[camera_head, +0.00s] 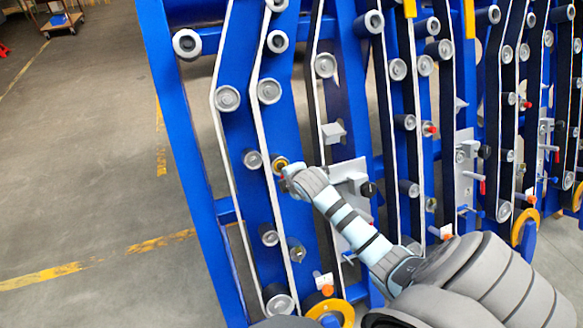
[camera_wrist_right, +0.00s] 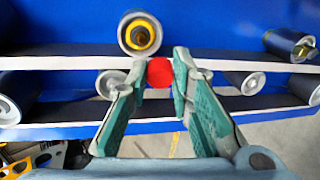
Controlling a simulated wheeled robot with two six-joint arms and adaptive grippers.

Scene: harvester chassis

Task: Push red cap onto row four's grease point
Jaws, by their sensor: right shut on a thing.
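My right gripper (camera_wrist_right: 160,72) is shut on the red cap (camera_wrist_right: 159,73), which sits between its fingertips in the right wrist view. The left gripper is not in view.
Blue upright beams (camera_head: 180,130) carry several grey rollers (camera_head: 227,98) and pale belts. A grey bracket (camera_head: 350,175) stands close to my right wrist. Other red-tipped fittings (camera_head: 432,128) show farther right. The floor (camera_head: 80,180) at left is open, with a cart (camera_head: 62,20) at the back.

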